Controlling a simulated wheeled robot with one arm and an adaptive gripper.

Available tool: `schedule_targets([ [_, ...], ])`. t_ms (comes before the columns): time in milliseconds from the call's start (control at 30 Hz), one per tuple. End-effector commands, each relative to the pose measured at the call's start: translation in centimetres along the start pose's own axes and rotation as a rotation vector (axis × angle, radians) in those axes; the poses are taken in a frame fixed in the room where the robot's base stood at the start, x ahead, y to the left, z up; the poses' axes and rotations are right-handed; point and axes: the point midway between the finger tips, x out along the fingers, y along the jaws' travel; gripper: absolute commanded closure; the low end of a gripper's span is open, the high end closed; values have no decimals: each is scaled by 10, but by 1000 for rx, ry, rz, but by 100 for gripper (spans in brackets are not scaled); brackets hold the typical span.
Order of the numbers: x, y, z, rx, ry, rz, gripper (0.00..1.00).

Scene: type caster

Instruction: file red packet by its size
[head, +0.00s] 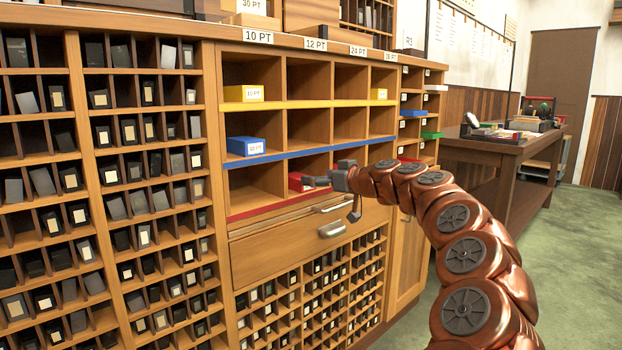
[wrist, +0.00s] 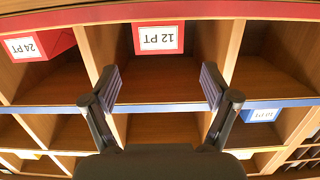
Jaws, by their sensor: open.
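A red packet labelled 12 PT (wrist: 158,37) sits in the red-edged bottom row of the cubby rack, under the 12 PT column. It shows in the head view (head: 296,182), partly behind my gripper. My gripper (head: 334,193) is open and empty in front of this row. In the wrist view, which is upside down, its two fingers (wrist: 160,87) are spread, with the packet beyond them and apart from them. Another red packet labelled 24 PT (wrist: 38,44) sits in the neighbouring column; my gripper hides it in the head view.
A blue 10 PT packet (head: 246,146) and yellow packets (head: 243,93) stand in the upper rows. A drawer with a handle (head: 332,229) is below the rack. Dividers and red, blue and yellow shelf edges bound the cubbies. A desk (head: 505,150) stands at right.

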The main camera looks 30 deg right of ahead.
Motion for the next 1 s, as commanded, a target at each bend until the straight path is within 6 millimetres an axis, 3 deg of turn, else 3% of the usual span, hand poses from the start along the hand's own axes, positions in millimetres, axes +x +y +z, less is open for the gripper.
schedule_targets([
  [333, -31, 1, -1, -1, 2, 2, 14],
  [1000, -33, -1, -1, 0, 0, -1, 14],
])
